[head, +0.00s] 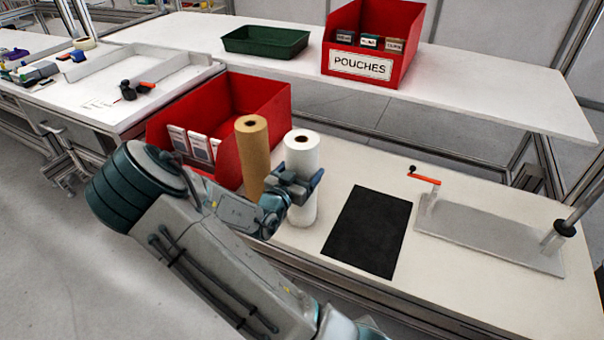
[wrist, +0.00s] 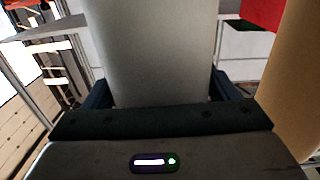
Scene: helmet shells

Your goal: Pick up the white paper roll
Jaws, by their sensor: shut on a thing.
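The white paper roll (head: 302,153) stands upright on the workbench in the head view, just right of a brown paper roll (head: 252,150). My gripper (head: 300,184) is shut around the middle of the white roll, one finger on each side. In the wrist view the white roll (wrist: 150,50) fills the space between the two dark fingers of my gripper (wrist: 160,90). The brown roll (wrist: 295,85) is close by at the right of that view. My gripper hides part of the white roll's middle; I cannot tell whether its base touches the bench.
A red bin (head: 280,105) with white boxes stands behind and left of the rolls. A black mat (head: 368,232) and a metal plate with an orange-handled clamp (head: 490,235) lie to the right. A red POUCHES bin (head: 361,66) and green tray (head: 265,42) stand on the back shelf.

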